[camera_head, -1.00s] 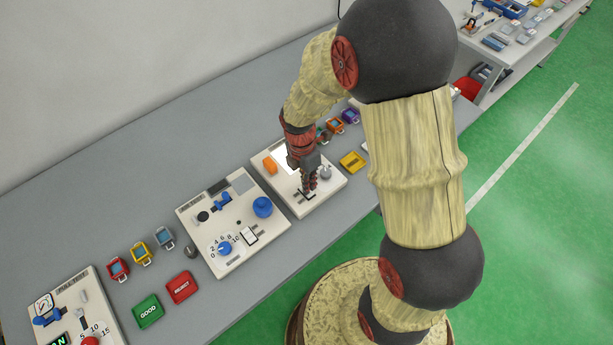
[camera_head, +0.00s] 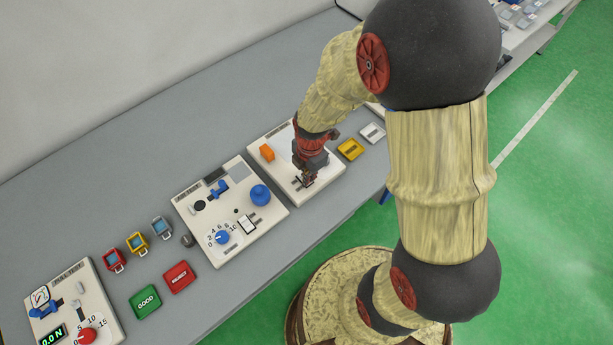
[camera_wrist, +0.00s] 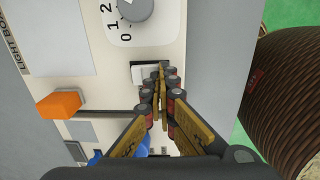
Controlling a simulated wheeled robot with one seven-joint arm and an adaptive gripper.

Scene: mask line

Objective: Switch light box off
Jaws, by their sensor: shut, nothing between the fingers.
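The light box (camera_head: 325,186) is a white panel beneath my gripper; its printed name shows at the left edge of the wrist view. Its pale screen (camera_wrist: 58,38) looks flat grey-white, with no clear glow. A small white rocker switch (camera_wrist: 141,74) in a dark frame lies below the grey knob (camera_wrist: 137,8) in the wrist view. My gripper (camera_wrist: 162,72) is shut and empty, its fingertips at the switch's right side and covering part of it; I cannot tell whether they touch. In the head view my gripper (camera_head: 306,181) is low over the panel's front part.
An orange block (camera_wrist: 60,104) stands beside the screen. A second panel (camera_head: 215,250) with blue knobs lies left of the light box. Yellow (camera_head: 350,149) and grey trays lie to its right. The table's front edge is close.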

